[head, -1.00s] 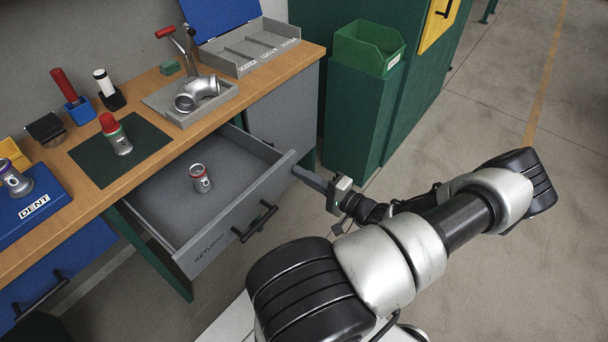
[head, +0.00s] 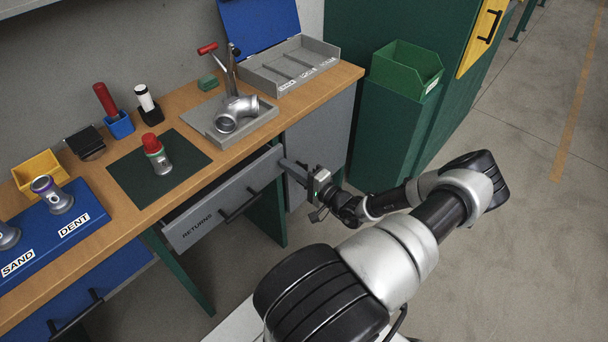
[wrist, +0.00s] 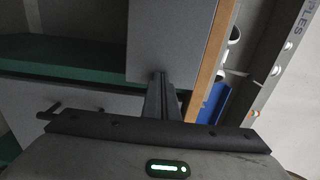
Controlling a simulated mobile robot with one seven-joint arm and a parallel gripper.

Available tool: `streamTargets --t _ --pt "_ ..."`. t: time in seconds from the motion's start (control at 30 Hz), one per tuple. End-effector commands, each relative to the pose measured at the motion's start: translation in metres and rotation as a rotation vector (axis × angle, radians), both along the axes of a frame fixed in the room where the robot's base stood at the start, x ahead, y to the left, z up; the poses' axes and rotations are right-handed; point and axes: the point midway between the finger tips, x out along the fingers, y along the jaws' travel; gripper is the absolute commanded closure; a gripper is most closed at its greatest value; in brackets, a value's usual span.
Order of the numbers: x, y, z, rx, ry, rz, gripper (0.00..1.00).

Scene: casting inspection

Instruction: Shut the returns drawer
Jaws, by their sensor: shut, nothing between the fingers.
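The grey returns drawer (head: 208,218) is under the wooden bench, with a black bar handle (head: 240,206) on its labelled front. It stands a little out, with a narrow strip of its inside showing below the bench edge. The can-like casting inside is hidden. My gripper (head: 288,166) is shut and empty, its fingertips at the right end of the drawer front, seemingly touching it. In the wrist view the closed fingers (wrist: 162,90) point at a grey panel.
The bench top (head: 190,197) above holds a green mat with a red-topped casting, a grey tray with a pipe elbow, and blue sorting trays. A green bin (head: 405,68) on a green stand is to the right. Floor at right is clear.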

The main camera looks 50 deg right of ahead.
Motion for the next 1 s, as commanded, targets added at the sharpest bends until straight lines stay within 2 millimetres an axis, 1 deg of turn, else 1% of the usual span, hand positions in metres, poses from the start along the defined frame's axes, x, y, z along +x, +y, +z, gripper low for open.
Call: streamTargets --t 0.03,0.1,0.2,0.33,0.6,1.0 --pt "0.011 0.002 0.001 0.0 -0.001 0.004 1.0" --pt "0.022 0.002 0.001 0.0 -0.002 0.002 1.0" --pt "0.034 0.002 0.001 0.0 0.0 0.002 1.0" --pt "0.045 0.002 0.0 0.0 0.0 0.001 1.0" --pt "0.053 0.002 0.001 -0.001 -0.001 0.001 1.0" --pt "0.054 0.0 0.001 -0.002 -0.001 0.0 1.0"
